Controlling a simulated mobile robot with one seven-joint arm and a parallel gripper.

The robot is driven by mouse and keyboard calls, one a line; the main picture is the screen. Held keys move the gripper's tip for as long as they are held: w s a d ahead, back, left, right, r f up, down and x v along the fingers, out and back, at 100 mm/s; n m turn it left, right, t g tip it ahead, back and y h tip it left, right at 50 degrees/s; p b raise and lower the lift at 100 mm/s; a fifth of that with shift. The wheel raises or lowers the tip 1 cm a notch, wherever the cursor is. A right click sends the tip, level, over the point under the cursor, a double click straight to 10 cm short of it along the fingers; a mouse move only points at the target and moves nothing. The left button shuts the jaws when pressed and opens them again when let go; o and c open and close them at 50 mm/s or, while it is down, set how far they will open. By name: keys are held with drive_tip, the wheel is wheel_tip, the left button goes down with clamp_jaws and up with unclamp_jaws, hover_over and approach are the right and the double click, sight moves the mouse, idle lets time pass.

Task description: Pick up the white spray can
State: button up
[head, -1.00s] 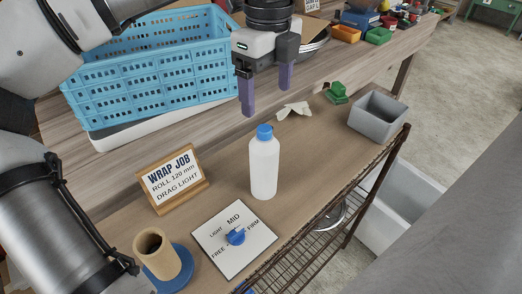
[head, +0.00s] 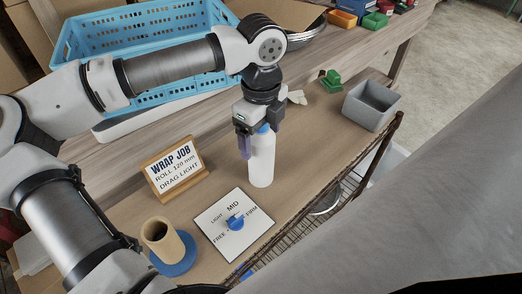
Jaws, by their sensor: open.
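The white spray can (head: 261,163) is a white bottle with a blue top. It stands upright on the wooden bench in the middle of the head view. My gripper (head: 256,144) is open at the upper part of the can. One purple finger shows in front of the can's left side. The other finger is mostly hidden, and the gripper body covers part of the blue top. I cannot tell whether the fingers touch the can.
A wrap job sign (head: 174,173) stands left of the can. A dial plate (head: 232,224) and a tube on a blue base (head: 164,243) are in front. A grey bin (head: 371,106) and a green object (head: 331,80) are at right. A blue crate (head: 140,50) stands behind.

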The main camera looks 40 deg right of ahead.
drive_tip(key=shift+f, duration=0.45)
drive_tip(key=c, duration=1.7)
